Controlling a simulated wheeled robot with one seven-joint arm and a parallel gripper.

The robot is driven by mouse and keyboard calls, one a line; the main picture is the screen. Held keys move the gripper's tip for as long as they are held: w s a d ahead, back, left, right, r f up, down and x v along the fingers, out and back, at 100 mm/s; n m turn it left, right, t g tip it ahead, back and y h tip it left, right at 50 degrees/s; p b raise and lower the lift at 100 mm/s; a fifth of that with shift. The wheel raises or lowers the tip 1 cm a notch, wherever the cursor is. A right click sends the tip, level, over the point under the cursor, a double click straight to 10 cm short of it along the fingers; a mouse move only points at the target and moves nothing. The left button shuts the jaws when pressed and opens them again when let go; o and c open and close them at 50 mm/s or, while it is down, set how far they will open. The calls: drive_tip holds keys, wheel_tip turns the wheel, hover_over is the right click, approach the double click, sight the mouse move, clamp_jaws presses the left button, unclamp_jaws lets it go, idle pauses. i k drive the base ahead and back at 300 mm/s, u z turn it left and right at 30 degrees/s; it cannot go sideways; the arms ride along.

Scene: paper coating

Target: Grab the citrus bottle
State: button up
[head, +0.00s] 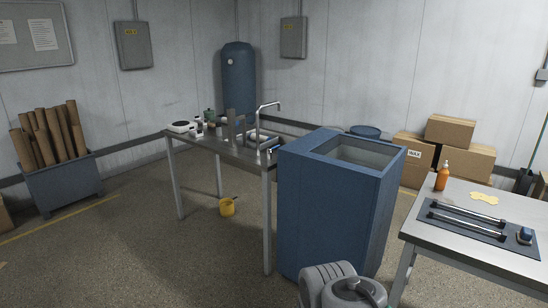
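An orange bottle (442,178) with a pale top stands upright on the back left part of the steel table (420,229) at the right. It looks like the citrus bottle, but I cannot read any label on it. My gripper does not show. Only grey, rounded links of my arm show at the bottom, right of the middle, well apart from the bottle.
A yellow cloth-like patch (484,198) and a dark mat (467,234) with two bars share the table. A tall blue open-topped bin (322,214) stands left of it. A sink bench (203,143) is further left. Open floor lies at the front left.

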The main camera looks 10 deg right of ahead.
sight(443, 174)
drive_tip(key=z, duration=0.55)
drive_tip(key=i, duration=2.05)
drive_tip(key=z, duration=0.55)
